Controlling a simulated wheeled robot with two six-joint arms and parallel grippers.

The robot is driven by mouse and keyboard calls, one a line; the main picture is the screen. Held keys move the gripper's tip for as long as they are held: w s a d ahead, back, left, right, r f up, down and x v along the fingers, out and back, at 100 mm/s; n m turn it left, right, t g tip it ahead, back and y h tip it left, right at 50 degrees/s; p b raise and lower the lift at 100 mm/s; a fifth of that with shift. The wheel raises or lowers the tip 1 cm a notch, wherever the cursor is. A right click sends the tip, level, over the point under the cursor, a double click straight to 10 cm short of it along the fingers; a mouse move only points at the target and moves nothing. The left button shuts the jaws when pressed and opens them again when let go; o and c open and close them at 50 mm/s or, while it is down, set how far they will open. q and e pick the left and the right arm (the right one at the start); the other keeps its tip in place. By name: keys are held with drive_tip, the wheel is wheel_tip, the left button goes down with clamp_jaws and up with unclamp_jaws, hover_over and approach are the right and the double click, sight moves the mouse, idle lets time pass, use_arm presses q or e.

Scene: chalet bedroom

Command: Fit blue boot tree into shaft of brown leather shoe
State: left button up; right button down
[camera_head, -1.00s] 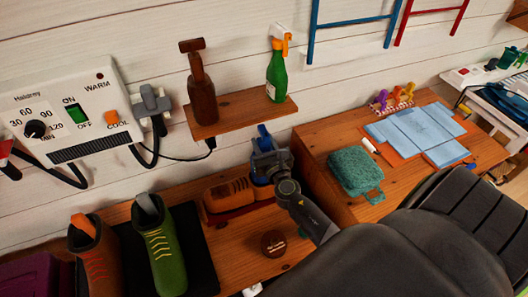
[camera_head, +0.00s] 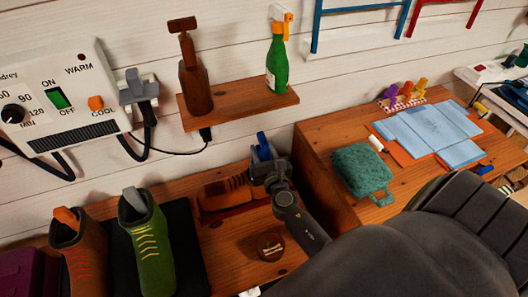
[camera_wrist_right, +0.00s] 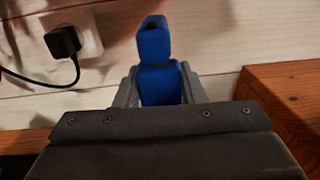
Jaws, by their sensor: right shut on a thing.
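My right gripper (camera_head: 265,172) is shut on the blue boot tree (camera_head: 263,148), whose upper part stands up out of the jaws. The right wrist view shows the blue boot tree (camera_wrist_right: 157,60) upright between the two grey fingers (camera_wrist_right: 157,88). The brown leather shoe (camera_head: 222,193) lies on the wooden bench, with its laced front toward the left. My gripper is at the shoe's right end and hides its shaft there. I cannot tell whether the boot tree's lower end is inside the shaft. My left gripper is out of view.
A green boot (camera_head: 148,235) and a brown boot (camera_head: 80,250) with inserts stand at left. A shelf (camera_head: 240,104) holding a brown bottle (camera_head: 195,82) and green spray bottle (camera_head: 277,65) hangs above. A round tin (camera_head: 269,247) lies in front.

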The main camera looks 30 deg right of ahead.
drive_tip(key=shift+a+r, duration=0.1)
drive_tip(key=shift+a, duration=0.1)
drive_tip(key=shift+f, duration=0.2)
drive_tip(key=c, duration=0.9)
unclamp_jaws()
drive_tip(key=shift+d, duration=0.1)
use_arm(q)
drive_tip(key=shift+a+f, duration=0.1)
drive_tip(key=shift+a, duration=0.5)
use_arm(e)
drive_tip(key=shift+r, duration=0.2)
drive_tip(key=shift+s+r, duration=0.1)
drive_tip(key=shift+s, duration=0.05)
use_arm(q)
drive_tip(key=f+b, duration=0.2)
drive_tip(key=b, duration=0.1)
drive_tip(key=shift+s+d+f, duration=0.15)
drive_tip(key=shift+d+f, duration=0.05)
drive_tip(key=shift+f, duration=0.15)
use_arm(e)
drive_tip(key=v, duration=1.2)
